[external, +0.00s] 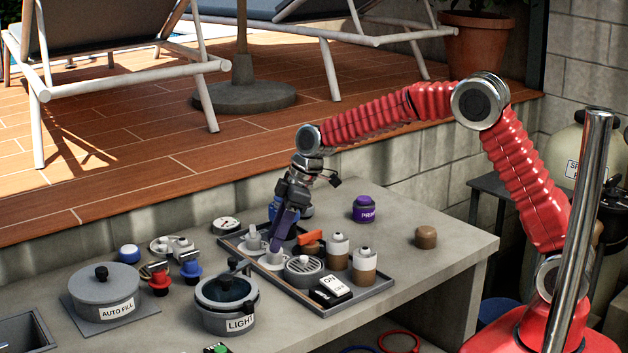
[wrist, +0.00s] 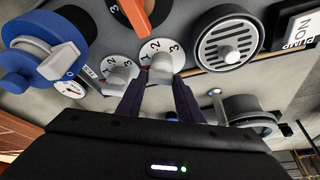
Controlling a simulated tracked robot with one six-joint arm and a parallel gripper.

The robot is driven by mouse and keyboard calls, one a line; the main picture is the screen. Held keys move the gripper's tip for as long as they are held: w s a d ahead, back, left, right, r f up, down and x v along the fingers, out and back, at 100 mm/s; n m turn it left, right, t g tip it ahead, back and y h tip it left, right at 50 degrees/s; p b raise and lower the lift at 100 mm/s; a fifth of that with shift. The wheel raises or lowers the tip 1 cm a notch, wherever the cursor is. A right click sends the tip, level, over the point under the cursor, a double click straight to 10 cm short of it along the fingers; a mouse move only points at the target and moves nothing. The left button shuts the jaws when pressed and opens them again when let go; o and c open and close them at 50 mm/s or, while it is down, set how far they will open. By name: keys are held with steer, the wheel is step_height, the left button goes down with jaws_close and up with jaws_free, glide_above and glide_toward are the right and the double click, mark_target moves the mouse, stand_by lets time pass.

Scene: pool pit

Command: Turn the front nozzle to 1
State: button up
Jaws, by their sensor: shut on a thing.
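Two grey nozzle knobs on white round dials marked 1, 2, 3 stand side by side on the panel. My gripper (external: 274,246) reaches down onto the nearer one, which I take as the front nozzle (external: 271,262). In the wrist view my gripper (wrist: 161,80) has a finger on either side of that grey knob (wrist: 161,66) and is shut on it. A small red mark shows at the knob's left, close to the 1; the exact pointing is hard to tell. The other nozzle knob (wrist: 119,78) is apart, to the left; it also shows in the external view (external: 253,240).
A blue valve (wrist: 45,50) is left in the wrist view. A lidded LIGHT pot (external: 228,303) stands in front.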

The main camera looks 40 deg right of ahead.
steer(key=o, duration=1.1)
steer(key=shift+r, duration=0.15)
steer(key=v, duration=1.3)
steer(key=shift+d+r, duration=0.1)
steer(key=shift+r, duration=0.15)
